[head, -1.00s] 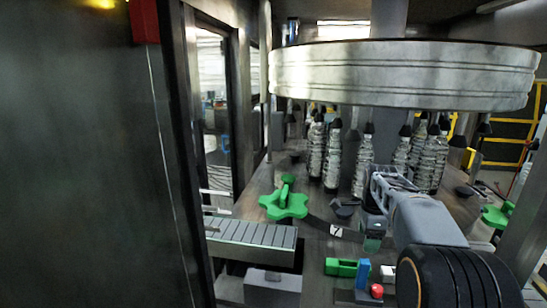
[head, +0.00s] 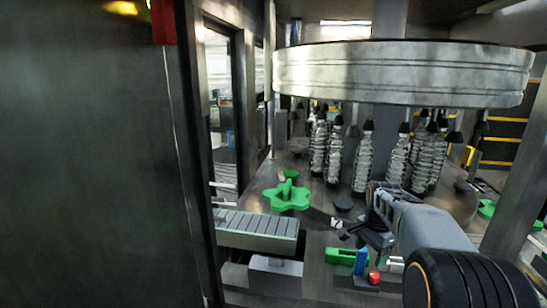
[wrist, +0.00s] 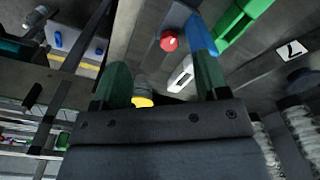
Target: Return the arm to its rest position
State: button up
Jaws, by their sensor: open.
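My arm reaches in from the lower right of the head view. My gripper (head: 358,238) is at its end, above the dark machine deck, in front of the bottles. In the wrist view my gripper (wrist: 160,82) shows two green fingers spread apart, with nothing held between them. A blue block (wrist: 201,36) appears behind the right finger, and a red knob (wrist: 169,41) shows between the fingers. I cannot tell how far the fingertips are from these.
Several clear bottles (head: 363,163) stand under a large metal drum (head: 400,75). A green star wheel (head: 287,197) and a slatted conveyor (head: 257,226) lie left of my gripper. A green block (head: 340,256) sits below it. A dark panel (head: 90,160) fills the left side.

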jog(key=s+a+f+n+t+b, duration=0.1)
jog(key=s+a+f+n+b, duration=0.2)
jog(key=s, duration=0.4)
jog(key=s+a+f+n+t+b, duration=0.1)
jog(key=s+a+f+n+b, duration=0.2)
jog(key=s+a+n, duration=0.1)
jog(key=s+a+f+n+t+b, duration=0.2)
jog(key=s+n, duration=0.4)
jog(key=s, duration=0.3)
jog(key=shift+s+a+f+b, duration=0.35)
jog(key=shift+a+f+b, duration=0.3)
jog(key=shift+f+b, duration=0.2)
